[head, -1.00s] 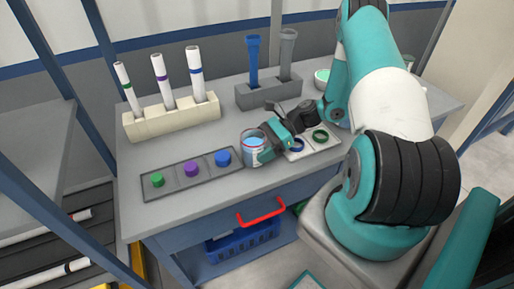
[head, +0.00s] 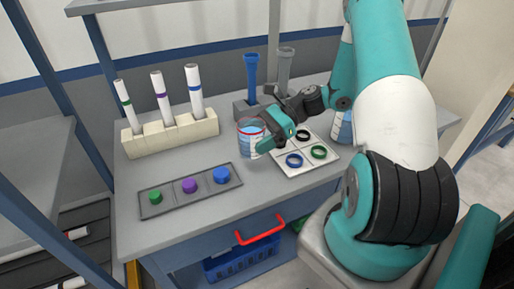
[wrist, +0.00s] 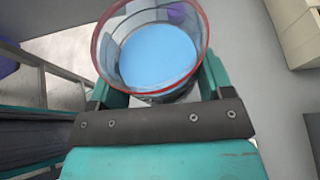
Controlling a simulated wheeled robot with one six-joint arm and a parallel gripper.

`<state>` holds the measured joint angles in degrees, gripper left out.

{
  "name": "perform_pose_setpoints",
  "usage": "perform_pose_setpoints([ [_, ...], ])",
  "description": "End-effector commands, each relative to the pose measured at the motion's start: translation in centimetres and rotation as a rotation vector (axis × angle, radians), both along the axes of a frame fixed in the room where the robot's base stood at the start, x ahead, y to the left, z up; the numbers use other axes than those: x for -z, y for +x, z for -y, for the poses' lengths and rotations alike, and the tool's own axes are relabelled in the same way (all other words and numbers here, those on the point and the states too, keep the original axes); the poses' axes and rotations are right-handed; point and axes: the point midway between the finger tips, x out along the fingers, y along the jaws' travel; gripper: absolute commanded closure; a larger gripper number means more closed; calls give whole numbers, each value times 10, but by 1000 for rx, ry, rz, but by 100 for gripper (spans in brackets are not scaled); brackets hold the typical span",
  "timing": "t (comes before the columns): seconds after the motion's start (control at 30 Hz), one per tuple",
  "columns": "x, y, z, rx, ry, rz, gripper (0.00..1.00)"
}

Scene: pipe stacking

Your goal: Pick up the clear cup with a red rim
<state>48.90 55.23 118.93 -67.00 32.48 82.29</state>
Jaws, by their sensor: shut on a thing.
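The clear cup with a red rim (head: 249,141) has blue liquid or a blue bottom inside. My gripper (head: 258,142) is shut on the cup from its right side in the head view. The cup is upright or nearly so and appears lifted above the table. In the wrist view the cup (wrist: 155,55) sits between my two teal fingers (wrist: 160,85), and its round blue inside faces the camera. The far side of the cup is cut off by the top of the wrist view.
A grey tray with green, purple and blue caps (head: 190,198) lies at the front left. A white tray (head: 295,170) with several rings lies to the right. A cream rack (head: 170,135) holds three white tubes; a grey holder (head: 242,108) holds blue and grey pipes.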

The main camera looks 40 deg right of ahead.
Motion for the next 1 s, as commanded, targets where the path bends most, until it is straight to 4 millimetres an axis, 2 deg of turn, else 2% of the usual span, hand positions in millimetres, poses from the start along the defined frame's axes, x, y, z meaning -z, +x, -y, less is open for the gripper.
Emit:
perform_pose_setpoints([
  [0.2, -31, 0, 0, 0, -2, 3, 57],
  [0.5, -65, 0, 0, -1, -1, 1, 57],
  [0.7, -82, 0, 0, 1, -1, 1, 57],
  [1.0, -97, 0, 0, 1, 0, 1, 57],
])
